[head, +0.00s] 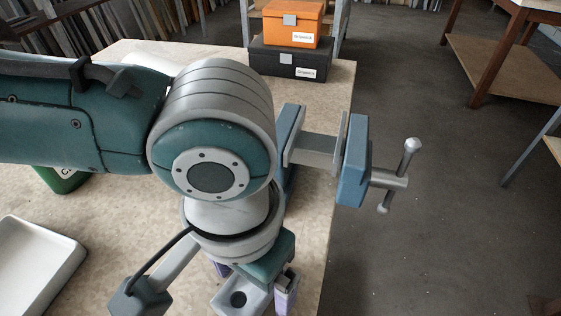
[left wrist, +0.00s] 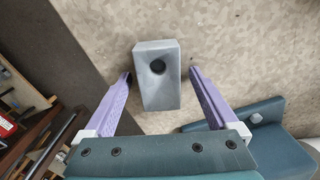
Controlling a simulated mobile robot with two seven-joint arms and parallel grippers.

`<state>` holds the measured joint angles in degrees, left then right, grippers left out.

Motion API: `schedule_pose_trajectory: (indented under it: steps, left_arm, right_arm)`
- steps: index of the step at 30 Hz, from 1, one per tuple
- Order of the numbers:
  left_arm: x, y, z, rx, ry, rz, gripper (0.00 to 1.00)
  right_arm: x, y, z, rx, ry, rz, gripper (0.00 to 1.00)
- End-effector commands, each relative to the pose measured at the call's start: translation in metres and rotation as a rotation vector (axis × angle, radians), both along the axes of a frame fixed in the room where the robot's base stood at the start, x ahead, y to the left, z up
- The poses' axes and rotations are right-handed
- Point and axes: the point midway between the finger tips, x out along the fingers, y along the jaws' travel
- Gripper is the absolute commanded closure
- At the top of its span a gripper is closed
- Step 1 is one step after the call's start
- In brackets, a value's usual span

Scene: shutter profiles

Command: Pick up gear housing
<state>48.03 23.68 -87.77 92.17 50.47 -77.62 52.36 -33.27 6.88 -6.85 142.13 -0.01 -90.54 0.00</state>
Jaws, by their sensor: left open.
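The gear housing (head: 238,299), a grey block with a round dark hole in its top, sits on the table at the bottom of the head view. It also shows in the left wrist view (left wrist: 158,92), between the two purple fingers. My left gripper (head: 254,284) is open above the housing, with one finger on each side of it. In the left wrist view the left gripper (left wrist: 160,74) shows a gap between each finger and the block. My arm and wrist hide part of the table in the head view. My right gripper is not in view.
A blue vise (head: 354,165) is clamped at the table's right edge, close to my wrist. A white tray (head: 38,268) lies at the left, with a green container (head: 62,180) behind it. An orange box (head: 292,22) sits on a black box (head: 290,58) at the back.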

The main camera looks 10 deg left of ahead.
Motion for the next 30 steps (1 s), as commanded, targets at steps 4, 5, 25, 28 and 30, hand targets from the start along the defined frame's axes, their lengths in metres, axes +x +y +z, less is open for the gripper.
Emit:
schedule_pose_trajectory:
  steps: [4,5,25,28,30]
  left_arm:
    - [-0.0001,-0.0003,0.0006,-0.001,0.000,-0.001,0.09]
    - [-0.0001,-0.0003,0.0006,-0.001,0.000,-0.001,0.12]
    - [0.0001,-0.0004,0.0010,-0.001,0.000,0.000,0.87]
    - [0.0001,-0.0004,0.0010,-0.001,0.000,0.000,0.99]
    - [0.0001,-0.0004,0.0010,-0.001,0.000,0.000,1.00]
  right_arm:
    - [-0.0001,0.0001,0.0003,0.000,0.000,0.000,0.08]
    - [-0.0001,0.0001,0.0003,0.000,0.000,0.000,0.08]
    - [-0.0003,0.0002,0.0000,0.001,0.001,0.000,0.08]
    - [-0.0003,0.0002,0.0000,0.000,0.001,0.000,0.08]
    - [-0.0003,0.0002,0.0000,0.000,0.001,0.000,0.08]
